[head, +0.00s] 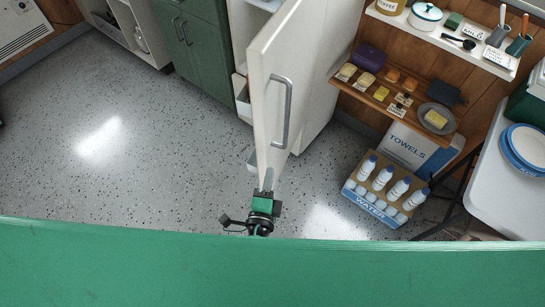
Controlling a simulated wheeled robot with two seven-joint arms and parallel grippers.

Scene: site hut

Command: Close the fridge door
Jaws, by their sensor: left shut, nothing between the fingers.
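The white fridge door (268,125) stands open near the middle of the head view. Its outer face, with a long grey handle (285,112), is turned to the right. Pale door bins (243,98) show past its left edge. The white fridge body (322,95) is partly hidden behind the door. My left gripper (267,178) is shut and empty, its fingers pointing up the picture at the near end of the door. I cannot tell whether it touches the door. My right gripper is out of view.
Green cabinets (190,38) stand behind, left of the fridge. A box of water bottles (383,190) sits on the floor to the right, below a wooden shelf (388,108) of food. A white table (500,190) is at far right. The speckled floor on the left is clear.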

